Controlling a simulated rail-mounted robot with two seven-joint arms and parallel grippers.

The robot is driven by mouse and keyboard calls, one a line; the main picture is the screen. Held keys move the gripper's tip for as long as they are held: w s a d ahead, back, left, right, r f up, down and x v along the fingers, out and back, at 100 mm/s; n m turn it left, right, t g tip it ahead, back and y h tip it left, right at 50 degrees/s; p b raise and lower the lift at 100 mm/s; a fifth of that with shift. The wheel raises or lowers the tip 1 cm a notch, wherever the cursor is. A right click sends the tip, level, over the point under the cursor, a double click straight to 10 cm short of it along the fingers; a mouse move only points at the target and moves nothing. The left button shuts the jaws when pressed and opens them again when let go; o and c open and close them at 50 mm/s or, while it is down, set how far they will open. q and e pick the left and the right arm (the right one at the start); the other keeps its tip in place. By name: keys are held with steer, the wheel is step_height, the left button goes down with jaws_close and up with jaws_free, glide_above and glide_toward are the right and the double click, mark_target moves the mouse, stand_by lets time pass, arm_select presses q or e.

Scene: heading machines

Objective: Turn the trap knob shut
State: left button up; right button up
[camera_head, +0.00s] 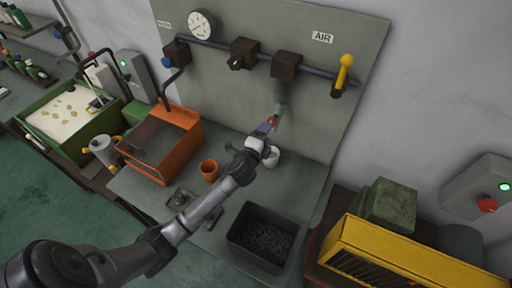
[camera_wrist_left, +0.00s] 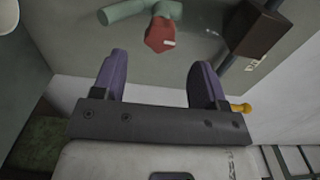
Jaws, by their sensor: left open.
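The trap knob looks like a red faceted knob (camera_wrist_left: 159,35) on a green pipe fitting (camera_wrist_left: 126,10) in the left wrist view. In the head view only a bit of the red knob (camera_head: 274,119) shows past my gripper, below the greenish fitting (camera_head: 281,107) on the grey back panel. My left gripper (camera_wrist_left: 160,62) is open with two purple fingers. The knob lies ahead of the gap between the fingertips, and neither finger visibly touches it. In the head view my left gripper (camera_head: 268,126) points up at the knob. My right gripper is not in view.
A blue-grey air pipe (camera_head: 222,45) runs above with a gauge (camera_head: 201,24), dark blocks and a yellow lever (camera_head: 344,72). Below are a white cup (camera_head: 271,157), an orange cup (camera_head: 209,170), a black bin (camera_head: 238,233) and an orange tank (camera_head: 183,117).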

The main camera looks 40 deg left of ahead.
arm_select(q)
steer(key=v, duration=0.7)
steer(key=shift+a, duration=0.1)
stand_by(0.5)
